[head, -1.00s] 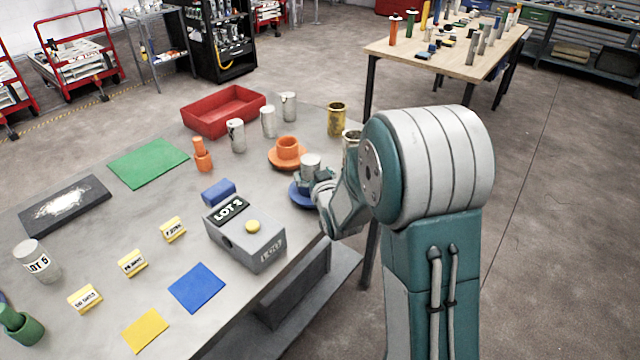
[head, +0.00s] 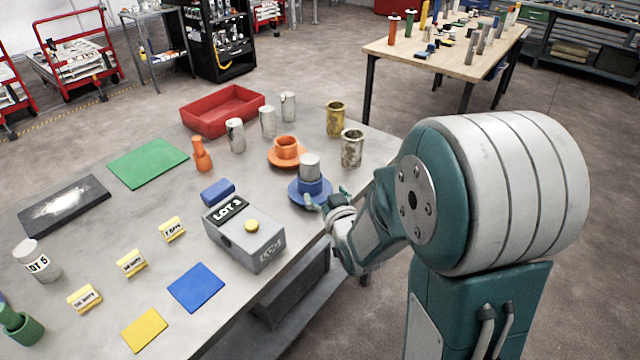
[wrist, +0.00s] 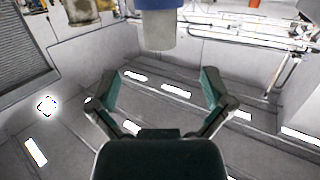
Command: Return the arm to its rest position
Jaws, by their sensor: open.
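My gripper (head: 327,196) is at the right edge of the grey table (head: 290,225), just to the right of and below the blue flanged holder (head: 310,188). A grey cylinder (head: 309,167) stands upright in that holder. In the wrist view my gripper (wrist: 160,84) has its two green fingers spread wide with nothing between them. The grey cylinder (wrist: 160,38) with a blue part (wrist: 158,5) shows at the top of the wrist view, apart from the fingers. My arm reaches in from the right, its elbow over the floor.
An orange flanged holder (head: 286,149), a spotted metal cylinder (head: 352,148) and a brass cylinder (head: 335,118) stand behind the blue holder. A grey box marked LOT 3 (head: 245,234) is to its left. A red tray (head: 223,110) lies farther back.

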